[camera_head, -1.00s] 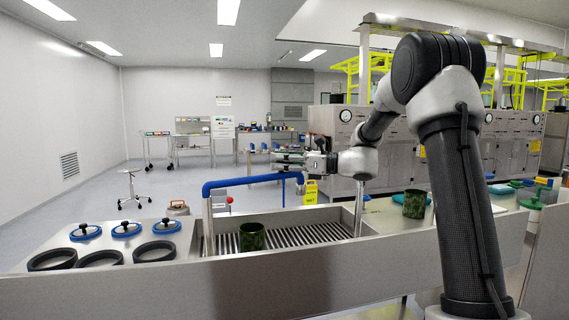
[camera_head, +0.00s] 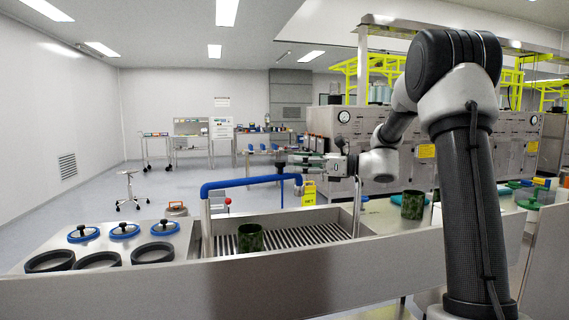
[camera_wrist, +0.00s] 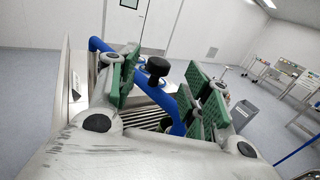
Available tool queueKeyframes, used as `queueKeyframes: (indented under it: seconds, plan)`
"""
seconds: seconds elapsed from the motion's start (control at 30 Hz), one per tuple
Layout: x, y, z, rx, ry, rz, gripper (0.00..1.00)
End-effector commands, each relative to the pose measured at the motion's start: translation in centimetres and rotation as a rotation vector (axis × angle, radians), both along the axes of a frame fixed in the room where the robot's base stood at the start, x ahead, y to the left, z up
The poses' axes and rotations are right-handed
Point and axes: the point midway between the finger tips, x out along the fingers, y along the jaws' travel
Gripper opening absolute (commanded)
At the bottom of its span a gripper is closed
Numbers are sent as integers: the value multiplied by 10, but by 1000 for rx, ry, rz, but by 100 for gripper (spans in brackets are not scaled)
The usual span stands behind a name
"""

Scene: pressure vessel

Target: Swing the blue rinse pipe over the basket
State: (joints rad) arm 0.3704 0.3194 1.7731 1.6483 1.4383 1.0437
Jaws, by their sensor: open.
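The blue rinse pipe (camera_head: 240,182) rises from the left of the sink and runs right, above the sink's back edge, to a downturned end. My gripper (camera_head: 284,162) is open and sits just above the pipe's right end in the head view. In the wrist view the blue pipe (camera_wrist: 164,102) passes between and beyond the green-padded fingers of my gripper (camera_wrist: 165,88), with a black knob (camera_wrist: 158,67) near it. Contact cannot be told. A dark green mottled cylinder, perhaps the basket (camera_head: 250,238), stands on the sink grate left of the pipe's end.
The slatted sink grate (camera_head: 305,234) is bare right of the cylinder. Blue-rimmed lids (camera_head: 124,230) and black rings (camera_head: 98,260) lie on the left counter. A second green cylinder (camera_head: 413,205) stands on the right counter. A metal wall (camera_head: 200,292) runs along the front.

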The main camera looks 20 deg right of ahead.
Motion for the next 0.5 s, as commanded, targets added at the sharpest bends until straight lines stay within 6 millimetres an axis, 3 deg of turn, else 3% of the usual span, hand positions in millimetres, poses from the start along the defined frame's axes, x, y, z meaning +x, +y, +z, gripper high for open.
queueKeyframes:
  seconds: [0.2,0.5]
  plan:
    - [-21,-38,0,-1,1,-3,49]
    - [-30,-52,0,0,0,1,49]
